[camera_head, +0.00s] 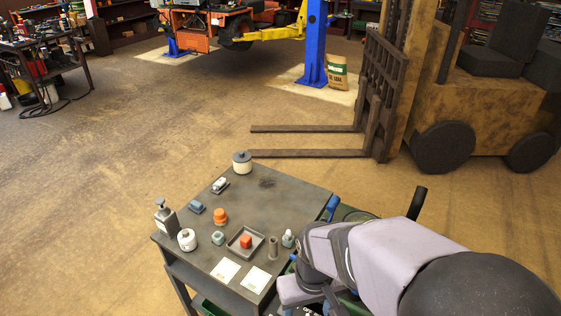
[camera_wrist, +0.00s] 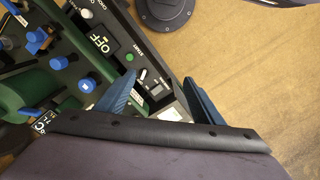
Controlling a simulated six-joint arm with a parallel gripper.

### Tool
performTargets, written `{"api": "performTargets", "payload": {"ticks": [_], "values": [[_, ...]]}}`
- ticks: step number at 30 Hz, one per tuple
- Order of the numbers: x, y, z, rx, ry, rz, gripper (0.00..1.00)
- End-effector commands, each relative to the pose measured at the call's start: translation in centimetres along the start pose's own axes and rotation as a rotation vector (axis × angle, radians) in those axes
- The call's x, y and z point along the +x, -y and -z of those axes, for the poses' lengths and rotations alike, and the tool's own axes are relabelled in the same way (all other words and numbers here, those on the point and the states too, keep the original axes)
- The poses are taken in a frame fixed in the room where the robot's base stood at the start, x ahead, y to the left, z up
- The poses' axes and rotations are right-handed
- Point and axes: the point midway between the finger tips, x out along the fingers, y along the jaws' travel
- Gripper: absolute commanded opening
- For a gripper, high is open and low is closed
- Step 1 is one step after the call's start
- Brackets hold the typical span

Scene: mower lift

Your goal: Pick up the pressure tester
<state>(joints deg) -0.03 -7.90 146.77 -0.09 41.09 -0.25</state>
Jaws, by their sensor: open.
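I cannot tell for sure which object is the pressure tester. On the grey cart (camera_head: 262,190) in the head view stand several small items: an orange capped piece (camera_head: 220,216), a blue piece (camera_head: 196,207), a small blue-white piece (camera_head: 219,185), a teal piece (camera_head: 218,238) and a dark cylinder (camera_head: 273,247). My gripper (camera_wrist: 159,79) shows in the wrist view with two blue fingers spread apart and nothing visible held between them. Behind the fingers is a black control panel (camera_wrist: 131,57) with OFF and START labels. In the head view my arm hides the gripper.
A green machine with blue knobs (camera_wrist: 88,84) lies left of my fingers. The cart also holds a pump bottle (camera_head: 165,218), a white-and-grey jar (camera_head: 242,162), and a tray (camera_head: 233,243) with a red block. A forklift (camera_head: 440,100) stands behind; floor left is open.

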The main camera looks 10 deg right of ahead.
Motion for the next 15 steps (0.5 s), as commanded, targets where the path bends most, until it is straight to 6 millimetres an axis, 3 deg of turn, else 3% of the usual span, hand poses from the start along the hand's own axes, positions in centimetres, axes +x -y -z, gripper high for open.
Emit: {"api": "performTargets", "payload": {"ticks": [5, 8, 11, 15], "values": [[0.1, -0.1, 0.2, 0.004, -0.002, -0.001, 0.62], [0.5, -0.4, 1.5, 0.027, -0.014, -0.008, 0.62], [1.2, -1.3, 4.2, 0.079, -0.044, -0.024, 0.62], [2.8, -3.7, 10.3, 0.198, -0.117, -0.054, 0.62]]}}
